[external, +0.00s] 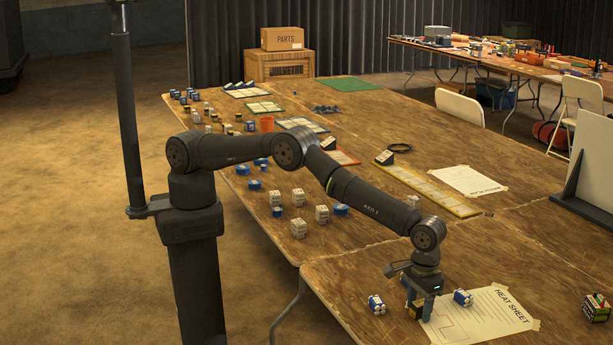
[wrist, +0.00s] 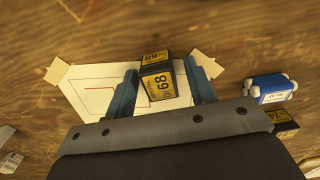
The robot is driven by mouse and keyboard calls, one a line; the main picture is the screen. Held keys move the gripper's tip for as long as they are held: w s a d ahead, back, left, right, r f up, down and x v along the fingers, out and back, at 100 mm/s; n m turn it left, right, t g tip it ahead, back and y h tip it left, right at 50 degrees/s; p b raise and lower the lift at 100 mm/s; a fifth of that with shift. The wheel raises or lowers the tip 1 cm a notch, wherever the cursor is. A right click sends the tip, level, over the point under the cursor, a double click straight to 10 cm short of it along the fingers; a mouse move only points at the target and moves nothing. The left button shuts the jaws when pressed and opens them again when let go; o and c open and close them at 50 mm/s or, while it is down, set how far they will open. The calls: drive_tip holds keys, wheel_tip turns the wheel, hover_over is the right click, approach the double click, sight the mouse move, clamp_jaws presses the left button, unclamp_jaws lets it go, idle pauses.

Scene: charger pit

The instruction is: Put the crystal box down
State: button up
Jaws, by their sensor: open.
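The crystal box (wrist: 158,82) is a black box with yellow labels reading 68. In the wrist view it stands between the fingers of my gripper (wrist: 162,90), with a gap on each side. My gripper is open, and it does not clasp the box. In the external view my gripper (external: 421,303) is low over the near table, at the left edge of the white heat sheet (external: 490,318). The heat sheet (wrist: 90,88) also lies around the box in the wrist view. The fingers partly hide the box in the external view.
A blue and white pack (wrist: 270,88) and another black and yellow box (wrist: 284,122) lie to the right in the wrist view. Packs stand left (external: 376,304) and right (external: 463,297) of my gripper. A dark box of batteries (external: 596,307) is at far right.

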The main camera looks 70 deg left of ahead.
sight(419, 303)
wheel_tip(419, 303, up, 12)
idle(0.5)
wheel_tip(419, 303, down, 12)
drive_tip(key=shift+f, duration=0.15)
drive_tip(key=shift+r, duration=2.2)
